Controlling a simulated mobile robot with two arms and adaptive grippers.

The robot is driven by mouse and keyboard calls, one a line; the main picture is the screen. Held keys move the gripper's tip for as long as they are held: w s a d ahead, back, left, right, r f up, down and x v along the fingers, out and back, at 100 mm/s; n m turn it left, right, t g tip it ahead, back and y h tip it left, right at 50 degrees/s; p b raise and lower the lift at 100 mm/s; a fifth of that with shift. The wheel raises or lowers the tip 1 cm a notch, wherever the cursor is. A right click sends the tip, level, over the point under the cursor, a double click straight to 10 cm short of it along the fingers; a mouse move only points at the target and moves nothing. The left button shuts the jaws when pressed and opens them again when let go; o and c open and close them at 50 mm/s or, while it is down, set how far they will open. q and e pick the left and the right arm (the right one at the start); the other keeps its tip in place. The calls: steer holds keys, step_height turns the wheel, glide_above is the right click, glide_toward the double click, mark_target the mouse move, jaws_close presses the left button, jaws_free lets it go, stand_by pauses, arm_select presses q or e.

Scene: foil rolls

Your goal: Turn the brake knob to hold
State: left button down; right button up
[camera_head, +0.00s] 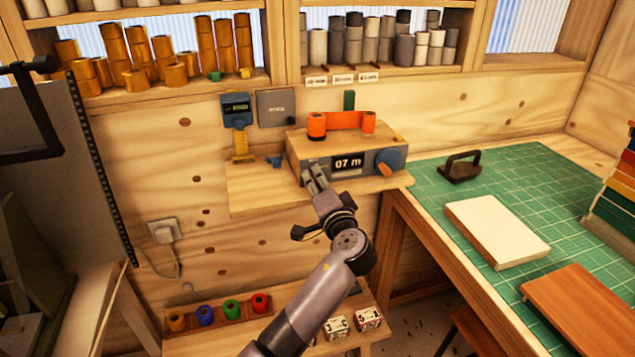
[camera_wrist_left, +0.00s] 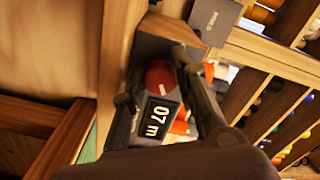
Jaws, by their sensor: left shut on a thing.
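A grey box-shaped device (camera_head: 300,150) with a display reading "07 m" (camera_head: 348,163) sits on a wooden wall shelf. A blue knob (camera_head: 390,160) with an orange pointer is on its right end. A red round knob (camera_wrist_left: 160,75) shows beside the display (camera_wrist_left: 160,117) in the left wrist view; the gripper hides it in the head view. My left gripper (camera_head: 315,176) is at the device's left front and shut on the red knob, one finger on each side. I cannot read any marks around the knob. My right gripper is not in view.
A green cutting mat (camera_head: 545,180) with a black-handled tool (camera_head: 461,167) lies at right.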

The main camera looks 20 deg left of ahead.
arm_select(q)
steer(key=c, duration=1.3)
jaws_free()
steer(key=shift+f, duration=0.15)
steer(key=v, duration=0.8)
steer(key=shift+d+r, duration=0.1)
steer(key=shift+r, duration=0.15)
steer(key=shift+f, duration=0.1)
